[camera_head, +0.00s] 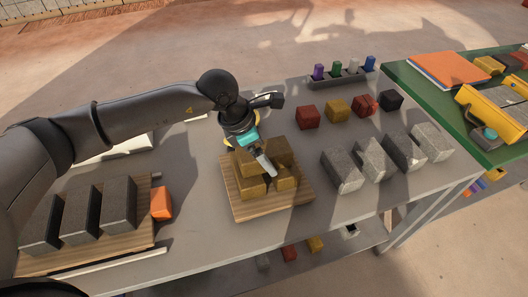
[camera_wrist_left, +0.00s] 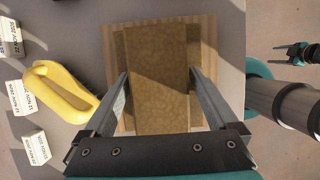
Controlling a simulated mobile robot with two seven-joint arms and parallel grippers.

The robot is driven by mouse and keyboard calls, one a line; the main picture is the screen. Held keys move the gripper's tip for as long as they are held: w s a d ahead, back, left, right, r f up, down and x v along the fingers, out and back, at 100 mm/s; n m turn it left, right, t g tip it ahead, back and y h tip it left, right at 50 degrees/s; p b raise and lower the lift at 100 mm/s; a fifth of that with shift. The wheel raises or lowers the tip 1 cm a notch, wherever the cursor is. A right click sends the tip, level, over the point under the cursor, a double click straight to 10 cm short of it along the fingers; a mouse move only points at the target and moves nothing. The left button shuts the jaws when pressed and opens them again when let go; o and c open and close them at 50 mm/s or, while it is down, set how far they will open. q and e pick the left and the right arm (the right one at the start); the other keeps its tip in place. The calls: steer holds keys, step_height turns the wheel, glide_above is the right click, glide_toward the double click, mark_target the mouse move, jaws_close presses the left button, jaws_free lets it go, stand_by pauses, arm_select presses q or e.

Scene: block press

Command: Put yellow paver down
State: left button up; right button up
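Several yellow-brown pavers (camera_head: 287,179) sit on a square wooden board (camera_head: 240,212) in the middle of the table. My left gripper (camera_head: 268,166) points down over this board. In the left wrist view a yellow paver (camera_wrist_left: 159,92) lies between the two fingers of the left gripper (camera_wrist_left: 159,78). A finger is close against each long side, and the gripper looks shut on it. Other pavers show beneath it, and the contact below it is hidden. What looks like my right gripper (camera_wrist_left: 294,55) is small at the right of the left wrist view; its jaws are unclear.
Grey blocks (camera_head: 375,160) stand to the right of the board, with coloured cubes (camera_head: 338,110) behind them. Dark slabs (camera_head: 80,217) and an orange block (camera_head: 161,203) are on the left. A yellow handled tool (camera_wrist_left: 62,92) and white boxes (camera_wrist_left: 20,97) lie behind the board.

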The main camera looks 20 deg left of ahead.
arm_select(q)
steer(key=shift+o, duration=0.3)
steer(key=shift+r, duration=0.1)
steer(key=shift+r, duration=0.2)
steer(key=p+v, duration=0.2)
steer(key=v, duration=1)
steer(key=shift+s, duration=0.1)
